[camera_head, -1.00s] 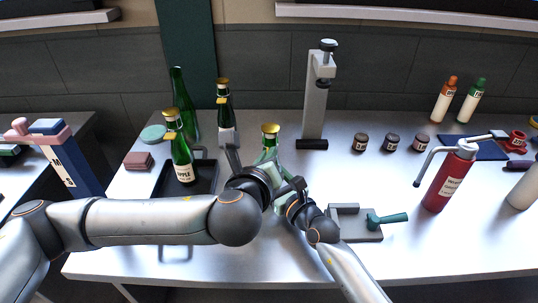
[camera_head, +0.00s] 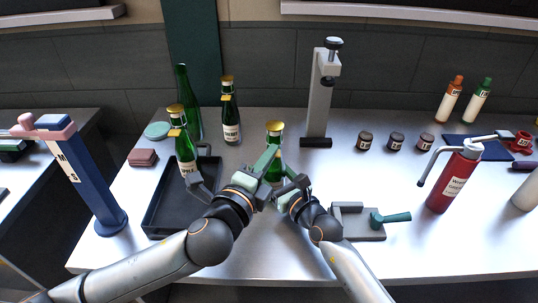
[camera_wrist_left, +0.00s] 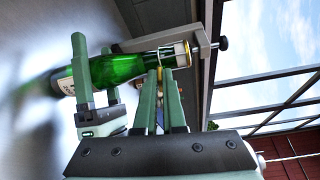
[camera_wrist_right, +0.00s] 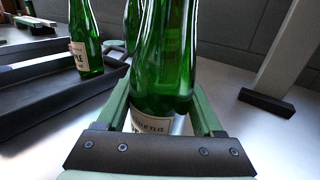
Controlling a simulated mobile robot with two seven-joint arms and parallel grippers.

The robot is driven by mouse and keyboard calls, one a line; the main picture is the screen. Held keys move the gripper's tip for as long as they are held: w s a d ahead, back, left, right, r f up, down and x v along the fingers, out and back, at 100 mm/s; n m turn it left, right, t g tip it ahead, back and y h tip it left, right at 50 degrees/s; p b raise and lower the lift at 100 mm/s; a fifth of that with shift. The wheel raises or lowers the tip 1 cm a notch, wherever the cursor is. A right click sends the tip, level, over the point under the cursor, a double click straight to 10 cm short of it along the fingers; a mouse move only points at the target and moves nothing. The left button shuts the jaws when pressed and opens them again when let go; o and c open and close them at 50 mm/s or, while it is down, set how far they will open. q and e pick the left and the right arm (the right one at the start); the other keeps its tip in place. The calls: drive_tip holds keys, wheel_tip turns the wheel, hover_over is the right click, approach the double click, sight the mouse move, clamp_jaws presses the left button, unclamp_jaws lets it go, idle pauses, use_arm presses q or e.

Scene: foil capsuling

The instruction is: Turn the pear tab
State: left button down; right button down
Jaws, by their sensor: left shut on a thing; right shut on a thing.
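A green bottle with a gold cap (camera_head: 275,127) stands upright at the table's middle. Its label, partly hidden in the right wrist view (camera_wrist_right: 152,124), seems to end in "ENA"; I cannot read "pear". My right gripper (camera_head: 285,180) is shut around its body, a finger on either side. My left gripper (camera_wrist_left: 167,74) is shut at the neck just under the cap, on a small yellow tab (camera_wrist_left: 159,73) mostly hidden between its fingertips. Behind left stand an apple bottle (camera_head: 184,150) and another gold-capped bottle (camera_head: 230,115), each with a yellow tab at the neck.
A black tray (camera_head: 152,222) lies left of my left gripper. A grey post stand (camera_head: 318,100) rises behind the held bottle. A grey fixture with a green handle (camera_head: 392,218) and a red extinguisher-like bottle (camera_head: 455,180) are to the right. Small jars (camera_head: 396,142) stand behind.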

use_arm(q)
drive_tip(key=shift+n+h, duration=0.3)
drive_tip(key=shift+n, duration=0.4)
drive_tip(key=shift+t, duration=0.3)
drive_tip(key=c, duration=1)
unclamp_jaws()
drive_tip(key=shift+f, duration=0.1)
drive_tip(key=v, duration=1.2)
